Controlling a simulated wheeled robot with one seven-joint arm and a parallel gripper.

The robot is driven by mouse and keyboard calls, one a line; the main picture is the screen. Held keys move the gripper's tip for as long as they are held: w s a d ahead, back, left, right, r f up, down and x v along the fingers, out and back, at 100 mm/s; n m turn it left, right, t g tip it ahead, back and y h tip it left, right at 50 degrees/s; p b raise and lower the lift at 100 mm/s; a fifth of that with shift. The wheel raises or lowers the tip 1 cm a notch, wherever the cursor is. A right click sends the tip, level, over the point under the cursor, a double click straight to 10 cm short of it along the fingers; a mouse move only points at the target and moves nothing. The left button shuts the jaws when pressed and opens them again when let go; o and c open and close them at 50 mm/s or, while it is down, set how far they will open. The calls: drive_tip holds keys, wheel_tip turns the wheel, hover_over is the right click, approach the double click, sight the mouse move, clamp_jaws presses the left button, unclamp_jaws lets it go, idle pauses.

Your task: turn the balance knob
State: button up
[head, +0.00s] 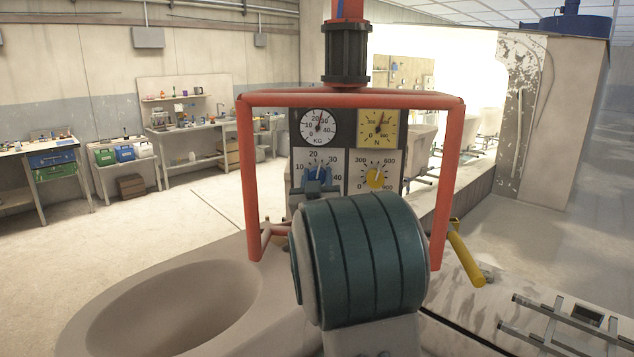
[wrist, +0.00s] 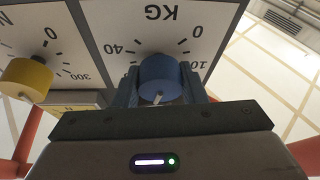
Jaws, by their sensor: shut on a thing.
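The blue knob (head: 317,171) sits on the lower left dial of the gauge panel, below the white KG gauge (head: 318,126). In the wrist view the blue knob (wrist: 160,74) lies between the two fingers of my gripper (wrist: 160,90), which is shut on it. A white pointer mark shows on the knob's face. In the head view my gripper (head: 316,186) is in front of that dial, and my arm hides the area below. The knob's exact reading is hard to tell.
A yellow knob (head: 377,176) is on the dial to the right, under a yellow N gauge (head: 379,128); it also shows in the wrist view (wrist: 27,77). A red tube frame (head: 248,180) surrounds the panel. A yellow handle (head: 466,259) juts out at right. A round basin (head: 185,310) lies at left.

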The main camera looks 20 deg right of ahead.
drive_tip(key=n+b, duration=0.1)
drive_tip(key=n+y+b, duration=0.1)
drive_tip(key=n+b, duration=0.1)
drive_tip(key=shift+f+t, duration=0.25)
drive_tip(key=shift+t, duration=0.05)
drive_tip(key=n+y+b, duration=0.1)
drive_tip(key=n, duration=0.1)
drive_tip(key=n+y+b, duration=0.1)
drive_tip(key=n+b, duration=0.1)
drive_tip(key=shift+r+y, duration=0.15)
drive_tip(key=shift+y, duration=0.15)
drive_tip(key=shift+r+n+b, duration=0.1)
drive_tip(key=shift+n+b, duration=0.2)
drive_tip(key=shift+b, duration=0.05)
drive_tip(key=o, duration=1)
drive_tip(key=b+v, duration=0.4)
drive_tip(key=v, duration=1)
drive_tip(key=shift+d, duration=0.15)
